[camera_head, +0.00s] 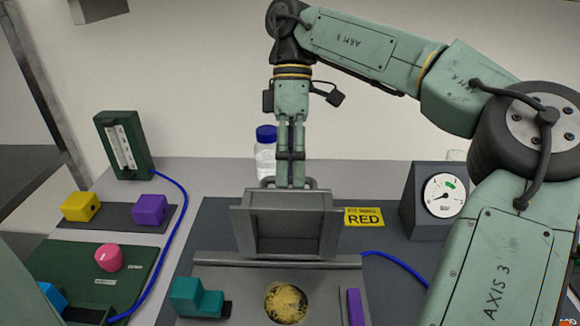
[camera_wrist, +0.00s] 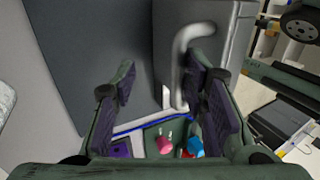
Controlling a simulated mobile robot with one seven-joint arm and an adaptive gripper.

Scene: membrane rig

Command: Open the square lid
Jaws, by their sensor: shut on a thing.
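The square grey lid (camera_head: 290,222) stands raised, near upright, at the back edge of the grey rig (camera_head: 240,282), its recessed inner side facing the head camera. My gripper (camera_head: 291,182) points down behind the lid's upper edge and is shut on the lid's handle. The curved grey handle (camera_wrist: 182,60) shows between the fingers in the wrist view, nearer the right finger. The handle is mostly hidden behind the lid in the head view. A round, speckled yellow membrane (camera_head: 286,303) lies uncovered in the rig.
A teal block (camera_head: 195,297) and a purple bar (camera_head: 353,307) flank the membrane. A blue-capped bottle (camera_head: 265,150) stands behind my gripper. A dial gauge (camera_head: 432,200) and a yellow RED label (camera_head: 363,217) are to the right. Yellow (camera_head: 81,206) and purple (camera_head: 150,209) blocks sit left.

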